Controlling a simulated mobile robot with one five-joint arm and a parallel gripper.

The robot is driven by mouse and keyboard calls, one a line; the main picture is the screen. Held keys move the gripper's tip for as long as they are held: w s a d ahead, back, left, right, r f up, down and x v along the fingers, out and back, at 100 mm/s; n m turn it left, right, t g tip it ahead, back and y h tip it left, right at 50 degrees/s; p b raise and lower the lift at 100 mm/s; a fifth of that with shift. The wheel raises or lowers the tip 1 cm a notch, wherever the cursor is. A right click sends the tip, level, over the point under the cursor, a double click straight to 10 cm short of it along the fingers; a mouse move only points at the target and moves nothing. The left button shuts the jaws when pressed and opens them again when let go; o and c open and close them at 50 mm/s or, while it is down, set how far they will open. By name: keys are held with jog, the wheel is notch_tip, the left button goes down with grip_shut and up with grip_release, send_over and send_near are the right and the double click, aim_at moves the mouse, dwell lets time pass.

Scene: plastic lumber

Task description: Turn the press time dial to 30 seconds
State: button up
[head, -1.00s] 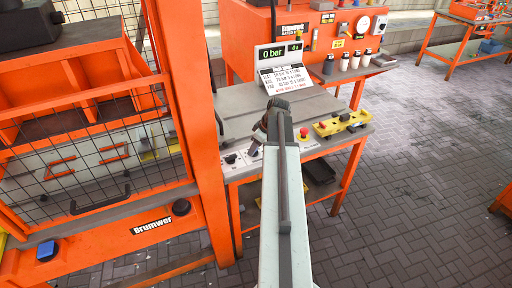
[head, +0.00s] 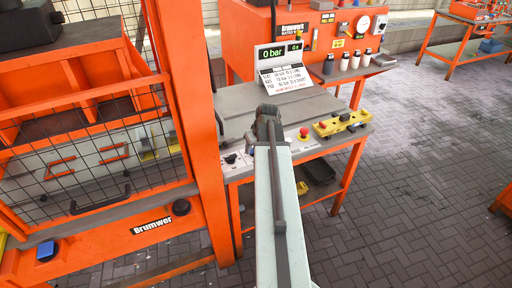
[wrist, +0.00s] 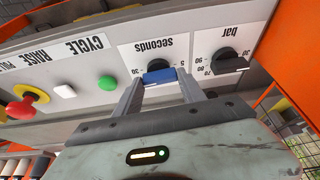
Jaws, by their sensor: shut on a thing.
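The press time dial (wrist: 158,77), a dark knob with a blue grip, sits on the white panel marked "seconds" in the wrist view, which shows the panel upside down. My gripper (wrist: 158,80) has one finger on each side of the blue grip and is shut on it. Scale numbers 30 at picture left and 5 at picture right show beside the dial; its exact setting is hard to read. In the head view my wrist hides most of the dial. The display (head: 279,52) reads 0 bar and what looks like 0 s.
A black bar dial (wrist: 232,62) is close to the right finger in the wrist view. A green button (wrist: 107,83), a white button (wrist: 64,91) and a red stop button (wrist: 20,110) lie to the left. The orange press frame (head: 200,120) stands left of my arm.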

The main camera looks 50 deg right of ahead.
jog(key=shift+m, duration=0.4)
jog(key=o, duration=1.4)
jog(key=shift+c, duration=0.2)
jog(key=p+v, duration=0.7)
jog(key=v, duration=0.1)
jog(key=shift+w+f, duration=0.1)
jog(key=shift+w, duration=0.05)
